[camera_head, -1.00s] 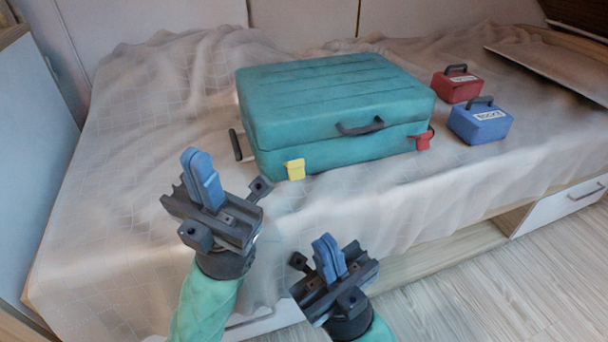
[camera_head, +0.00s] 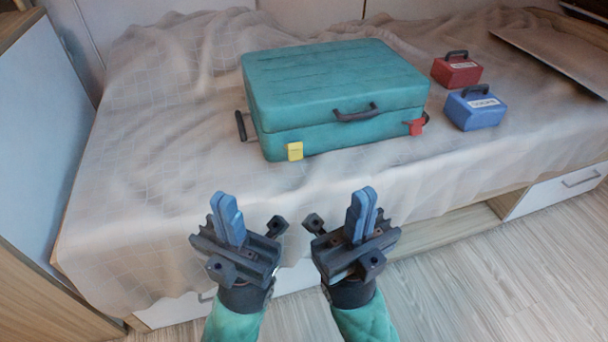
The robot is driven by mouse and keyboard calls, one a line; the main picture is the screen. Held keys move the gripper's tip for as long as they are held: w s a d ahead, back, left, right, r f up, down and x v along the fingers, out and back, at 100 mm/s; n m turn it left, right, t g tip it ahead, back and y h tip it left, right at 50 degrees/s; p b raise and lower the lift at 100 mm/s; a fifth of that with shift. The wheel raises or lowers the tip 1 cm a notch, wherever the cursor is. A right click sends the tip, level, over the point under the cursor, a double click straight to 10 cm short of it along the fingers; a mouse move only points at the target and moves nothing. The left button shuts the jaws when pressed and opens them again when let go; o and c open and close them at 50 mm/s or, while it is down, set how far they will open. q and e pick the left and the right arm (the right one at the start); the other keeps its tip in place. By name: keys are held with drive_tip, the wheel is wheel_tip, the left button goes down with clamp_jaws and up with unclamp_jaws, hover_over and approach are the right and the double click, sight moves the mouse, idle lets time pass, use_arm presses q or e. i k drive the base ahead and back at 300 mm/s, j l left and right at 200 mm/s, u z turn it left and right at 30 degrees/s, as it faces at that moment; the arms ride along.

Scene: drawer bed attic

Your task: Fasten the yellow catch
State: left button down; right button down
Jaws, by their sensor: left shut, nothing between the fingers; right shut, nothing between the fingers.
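A closed teal suitcase (camera_head: 335,88) lies on the bed, its dark handle (camera_head: 357,113) facing me. A red catch (camera_head: 416,127) is at the front right. My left gripper (camera_head: 226,214) is shut and empty, in front of the bed edge, below and left of the yellow catch. My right gripper (camera_head: 362,212) is shut and empty, below and right of the yellow catch. Neither touches the suitcase.
A red box (camera_head: 457,72) and a blue box (camera_head: 475,110) with dark handles stand right of the suitcase. A flat panel (camera_head: 560,52) lies at the far right. The blanket (camera_head: 160,160) is bare around the suitcase's left and front. A drawer (camera_head: 560,195) is under the bed.

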sight(294, 150)
drive_tip(key=k+j+z, duration=0.1)
drive_tip(key=k, duration=0.8)
